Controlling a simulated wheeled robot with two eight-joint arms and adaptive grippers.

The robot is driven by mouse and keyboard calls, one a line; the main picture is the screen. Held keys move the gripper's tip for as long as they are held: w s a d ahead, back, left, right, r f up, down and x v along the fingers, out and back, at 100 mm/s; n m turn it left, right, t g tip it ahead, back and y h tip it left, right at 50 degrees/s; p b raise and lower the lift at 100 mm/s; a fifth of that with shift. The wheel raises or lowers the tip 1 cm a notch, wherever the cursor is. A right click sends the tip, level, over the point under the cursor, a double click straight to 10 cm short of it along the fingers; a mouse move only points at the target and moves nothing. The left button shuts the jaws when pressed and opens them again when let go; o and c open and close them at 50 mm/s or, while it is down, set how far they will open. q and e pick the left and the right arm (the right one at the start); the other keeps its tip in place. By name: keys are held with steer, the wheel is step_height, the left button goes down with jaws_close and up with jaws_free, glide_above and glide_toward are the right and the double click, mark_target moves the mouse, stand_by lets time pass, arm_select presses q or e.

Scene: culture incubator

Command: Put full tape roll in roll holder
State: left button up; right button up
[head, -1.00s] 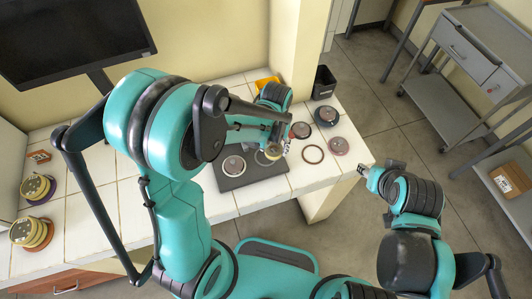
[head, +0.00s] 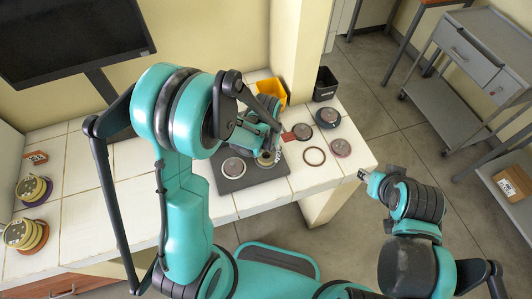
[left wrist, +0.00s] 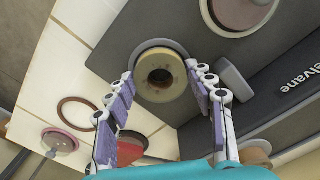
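The cream tape roll (left wrist: 160,76) with a dark centre sits over a round seat on the dark holder board (head: 236,186) in the left wrist view. In the head view the roll (head: 267,158) shows at the board's right side, partly behind my arm. My left gripper (left wrist: 161,72) is open, with one finger on each side of the roll and its tips near the roll's rim. A second round piece (head: 233,167) with a grey centre sits on the board's left side. My right gripper (head: 364,175) is off the table's right edge; its fingers are too small to read.
A reddish ring (head: 314,156), a pink-rimmed disc (head: 340,147) and a dark disc (head: 327,117) lie right of the board. A yellow bin (head: 270,90) and a black bin (head: 325,84) stand behind. Stacked rolls (head: 33,189) stand far left.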

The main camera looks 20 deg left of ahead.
arm_select(q)
steer(key=o, duration=0.4)
steer(key=shift+r, duration=0.1)
steer(key=shift+r+p, duration=0.35)
step_height(320, 180, up, 11)
steer(key=p, duration=0.3)
step_height(320, 180, up, 7)
steer(key=t, duration=0.3)
glide_above(266, 156)
steer(key=s+a, duration=0.2)
steer(key=s, duration=0.1)
steer(key=shift+s+a+r+t, duration=0.45)
steer(key=shift+s+r+t, duration=0.25)
steer(key=shift+s, duration=0.45)
steer(key=shift+s+a+r+t, duration=0.45)
steer(key=shift+s+r+t, duration=0.25)
steer(key=shift+s, duration=0.45)
steer(key=shift+s+a+r+t, duration=0.45)
steer(key=shift+s+r+t, duration=0.25)
steer(key=shift+s, duration=0.45)
steer(key=shift+f, duration=0.15)
